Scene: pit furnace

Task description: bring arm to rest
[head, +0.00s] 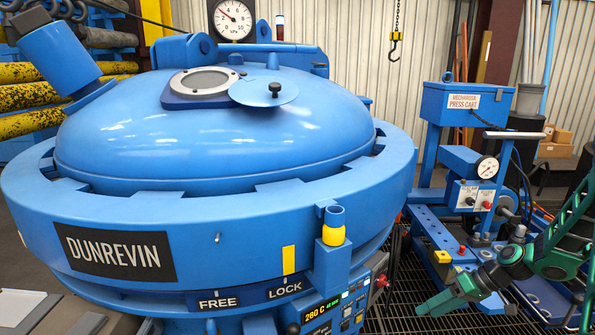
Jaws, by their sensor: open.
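My green arm (568,245) reaches in from the right edge, bent, with dark joints. My gripper (428,305) hangs low at its end, pointing down and left, over the dark floor grating between the furnace and the press cart. It is open, and I see nothing held in it. The blue pit furnace (200,235) fills the left and middle, its domed lid (215,150) seated inside the locking ring. The gripper is to the right of the furnace and looks clear of it.
The blue press cart (465,105) with gauge (487,167) stands behind my arm. A control panel (325,310) reading 280 C is on the furnace's front right. A hook (395,45) hangs behind. Dark grating (395,300) lies between furnace and cart.

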